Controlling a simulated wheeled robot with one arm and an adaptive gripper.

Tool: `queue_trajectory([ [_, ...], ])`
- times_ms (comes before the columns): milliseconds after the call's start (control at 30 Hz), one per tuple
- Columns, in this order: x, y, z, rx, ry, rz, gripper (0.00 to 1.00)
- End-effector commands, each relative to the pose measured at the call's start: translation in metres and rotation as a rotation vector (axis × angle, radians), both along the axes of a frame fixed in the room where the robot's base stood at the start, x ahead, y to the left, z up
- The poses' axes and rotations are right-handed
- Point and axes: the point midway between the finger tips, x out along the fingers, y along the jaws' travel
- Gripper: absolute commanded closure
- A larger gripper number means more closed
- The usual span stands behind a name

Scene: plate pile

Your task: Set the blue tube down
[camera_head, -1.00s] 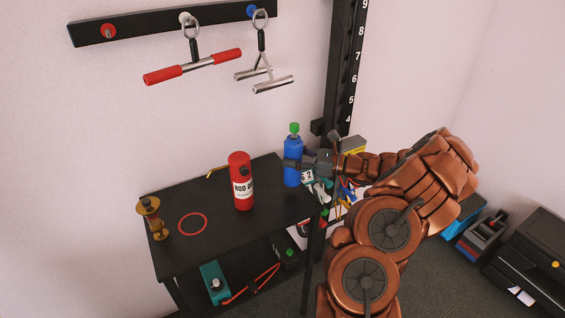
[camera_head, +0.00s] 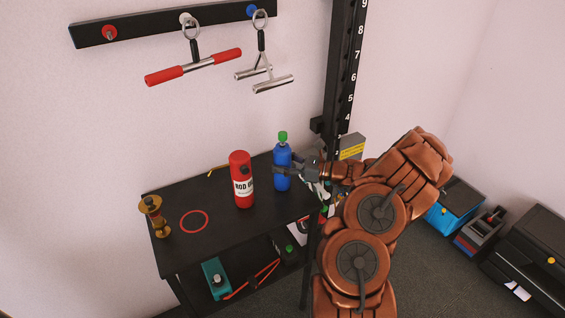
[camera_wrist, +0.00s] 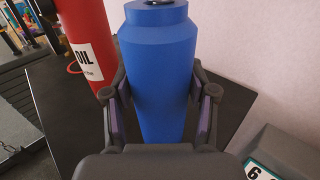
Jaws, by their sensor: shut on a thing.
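The blue tube (camera_head: 283,169) is a blue cylinder with a green top, upright at the right end of the black shelf's top (camera_head: 214,244). My gripper (camera_head: 279,172) is shut on it from the right side. In the wrist view the blue tube (camera_wrist: 160,75) stands between the two fingers of my gripper (camera_wrist: 162,110), one at each side. Its lower end is hidden behind the gripper, so I cannot tell whether it touches the shelf top.
A red cylinder (camera_head: 241,170) with a white label stands just left of the blue tube. A red ring mark (camera_head: 194,222) and a brass object (camera_head: 155,215) are farther left. The shelf top around the ring is clear. A black upright post (camera_head: 341,70) rises behind.

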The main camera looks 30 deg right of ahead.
Motion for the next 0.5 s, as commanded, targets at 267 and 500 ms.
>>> queue_trajectory([
  [267, -0.0001, -0.0001, -0.0026, 0.0, 0.0, 0.0, 0.38],
  [500, -0.0001, -0.0002, -0.0026, 0.0, 0.0, 0.0, 0.18],
])
